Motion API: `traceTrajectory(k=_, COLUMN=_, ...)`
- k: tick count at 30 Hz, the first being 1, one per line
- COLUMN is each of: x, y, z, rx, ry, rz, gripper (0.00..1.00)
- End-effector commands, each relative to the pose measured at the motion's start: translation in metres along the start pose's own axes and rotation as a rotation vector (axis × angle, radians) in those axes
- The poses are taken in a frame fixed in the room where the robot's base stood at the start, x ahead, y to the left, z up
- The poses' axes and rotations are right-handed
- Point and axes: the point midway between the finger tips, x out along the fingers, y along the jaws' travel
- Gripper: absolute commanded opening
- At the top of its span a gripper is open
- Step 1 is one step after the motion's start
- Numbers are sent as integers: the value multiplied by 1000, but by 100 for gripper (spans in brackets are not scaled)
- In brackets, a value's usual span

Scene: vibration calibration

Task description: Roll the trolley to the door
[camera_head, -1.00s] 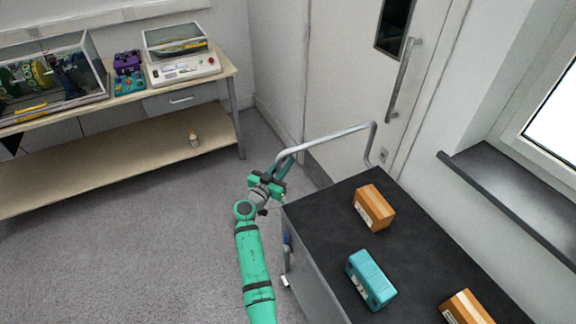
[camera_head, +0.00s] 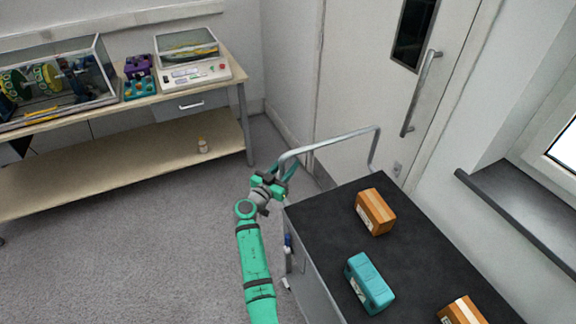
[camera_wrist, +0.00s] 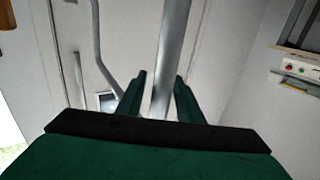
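The trolley (camera_head: 330,191) has a dark top, grey sides and a bent metal tube handle (camera_head: 335,138) at its far end. My gripper (camera_head: 283,171) is at the left end of this handle. In the wrist view the handle tube (camera_wrist: 172,50) passes between the two green fingers of my gripper (camera_wrist: 160,78), with narrow gaps showing beside it; firm contact is not visible. The door (camera_head: 365,75) is pale, with a dark window and a long vertical pull handle. It appears shut, just beyond the trolley's handle end.
Two orange-brown boxes (camera_head: 375,211) and a teal case (camera_head: 368,283) lie on the trolley. A workbench (camera_head: 120,175) with equipment stands at the left. A window sill (camera_head: 515,205) runs along the right wall. Grey floor (camera_head: 130,250) is clear left of my arm.

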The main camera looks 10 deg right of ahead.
Motion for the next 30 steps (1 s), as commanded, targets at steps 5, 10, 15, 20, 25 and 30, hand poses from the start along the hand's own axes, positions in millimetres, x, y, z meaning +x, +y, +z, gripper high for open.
traceTrajectory(k=5, x=0, y=0, z=0, rx=0, ry=0, rz=-1, gripper=36)
traceTrajectory(k=10, x=-2, y=0, z=0, rx=-1, ry=0, rz=-1, gripper=36)
traceTrajectory(k=15, x=-20, y=0, z=1, rx=-1, ry=0, rz=-1, gripper=36)
traceTrajectory(k=20, x=-48, y=2, z=1, rx=0, ry=0, rz=1, gripper=36)
traceTrajectory(k=25, x=-79, y=2, z=1, rx=0, ry=0, rz=2, gripper=36)
traceTrajectory(k=30, x=-99, y=1, z=1, rx=-1, ry=0, rz=2, gripper=36)
